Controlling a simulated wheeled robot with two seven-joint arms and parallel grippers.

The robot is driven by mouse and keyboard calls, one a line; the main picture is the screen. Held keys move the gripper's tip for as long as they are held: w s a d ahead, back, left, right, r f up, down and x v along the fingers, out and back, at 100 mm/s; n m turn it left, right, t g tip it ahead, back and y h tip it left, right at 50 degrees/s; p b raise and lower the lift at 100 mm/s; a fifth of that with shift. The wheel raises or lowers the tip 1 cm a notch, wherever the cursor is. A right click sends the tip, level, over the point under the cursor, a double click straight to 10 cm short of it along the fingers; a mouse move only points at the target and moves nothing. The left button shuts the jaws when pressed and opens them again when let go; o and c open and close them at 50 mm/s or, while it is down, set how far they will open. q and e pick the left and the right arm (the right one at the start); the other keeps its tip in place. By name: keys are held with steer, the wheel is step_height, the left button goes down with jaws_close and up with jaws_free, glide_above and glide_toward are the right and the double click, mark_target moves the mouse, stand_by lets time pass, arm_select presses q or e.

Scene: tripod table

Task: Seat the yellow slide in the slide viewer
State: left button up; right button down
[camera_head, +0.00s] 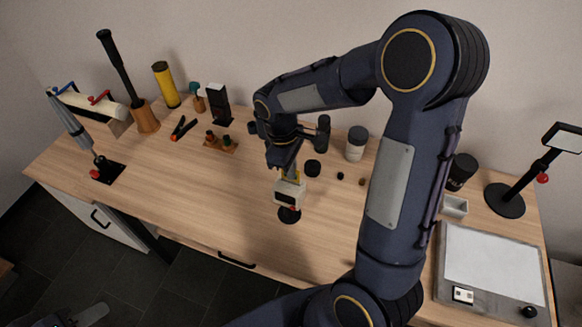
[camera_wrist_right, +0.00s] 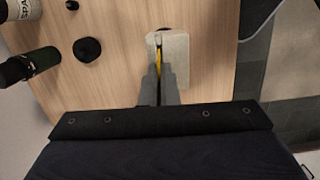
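The slide viewer (camera_head: 289,194) is a small cream box on a round black base near the middle of the table. Its pale top also shows in the right wrist view (camera_wrist_right: 180,62). My right gripper (camera_head: 289,173) points down just above the viewer. Its grey fingers (camera_wrist_right: 159,82) are close together on the thin yellow slide (camera_wrist_right: 158,57), which lies edge-on over the viewer's top. I cannot tell whether the slide's lower edge is inside the slot. Part of my left gripper (camera_head: 80,316) shows at the bottom left edge, away from the table; its fingers are mostly cut off.
Behind the viewer stand a black knob-like piece (camera_head: 312,168) and a grey-lidded jar (camera_head: 356,143). A light panel (camera_head: 490,262) and a black stand (camera_head: 506,200) are at the right. Tools and a yellow cylinder (camera_head: 166,84) stand at the back left. The front left tabletop is clear.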

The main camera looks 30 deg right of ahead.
steer(key=shift+f+b, duration=0.85)
steer(key=shift+f, duration=0.4)
steer(key=c, duration=2.1)
jaws_free()
steer(key=o, duration=0.5)
steer(key=r, duration=0.5)
steer(key=w+r, duration=0.1)
steer(key=r, duration=0.1)
steer(key=shift+a+r, duration=0.2)
steer(key=shift+a, duration=0.15)
steer(key=shift+r, duration=0.2)
steer(key=shift+s, duration=0.1)
